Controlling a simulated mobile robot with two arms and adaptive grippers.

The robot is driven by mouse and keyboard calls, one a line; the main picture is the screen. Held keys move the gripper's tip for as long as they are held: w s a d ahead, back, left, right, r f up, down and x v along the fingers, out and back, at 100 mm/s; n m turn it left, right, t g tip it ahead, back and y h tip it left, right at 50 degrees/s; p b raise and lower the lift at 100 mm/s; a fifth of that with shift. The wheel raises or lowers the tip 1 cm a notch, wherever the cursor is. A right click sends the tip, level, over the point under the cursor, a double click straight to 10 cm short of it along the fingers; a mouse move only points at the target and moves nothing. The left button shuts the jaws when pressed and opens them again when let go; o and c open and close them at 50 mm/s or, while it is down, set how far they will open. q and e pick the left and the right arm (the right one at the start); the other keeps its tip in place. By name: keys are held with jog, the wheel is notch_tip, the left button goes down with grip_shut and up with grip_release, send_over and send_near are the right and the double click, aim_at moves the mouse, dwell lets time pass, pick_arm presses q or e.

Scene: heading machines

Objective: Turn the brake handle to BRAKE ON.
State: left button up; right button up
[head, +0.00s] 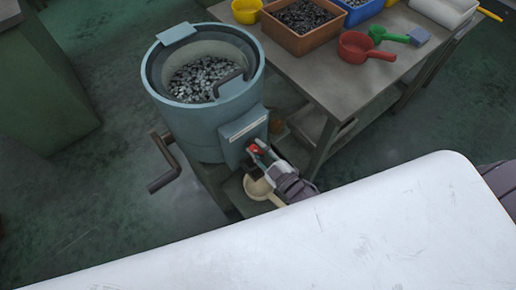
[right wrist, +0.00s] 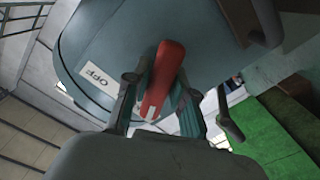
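In the right wrist view the red handle (right wrist: 163,82) stands between the fingers of my right gripper (right wrist: 160,98). The fingers look spread, with a gap showing on the left side; I cannot tell whether the right finger touches. A white OFF label (right wrist: 95,76) shows left of the handle. In the head view my right gripper (head: 263,157) is at the handle. My left gripper is not in view.
A crank (head: 163,163) sticks out left of the drum, which holds many small metal parts. A cream scoop or bowl (head: 258,187) is below the handle. A table (head: 330,82) with bins and a red scoop (head: 364,46) stands right. A white panel (head: 330,235) fills the foreground.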

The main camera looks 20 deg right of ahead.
jog(key=o, duration=0.3)
jog(key=shift+s, duration=0.1)
jog(key=v, duration=1.2)
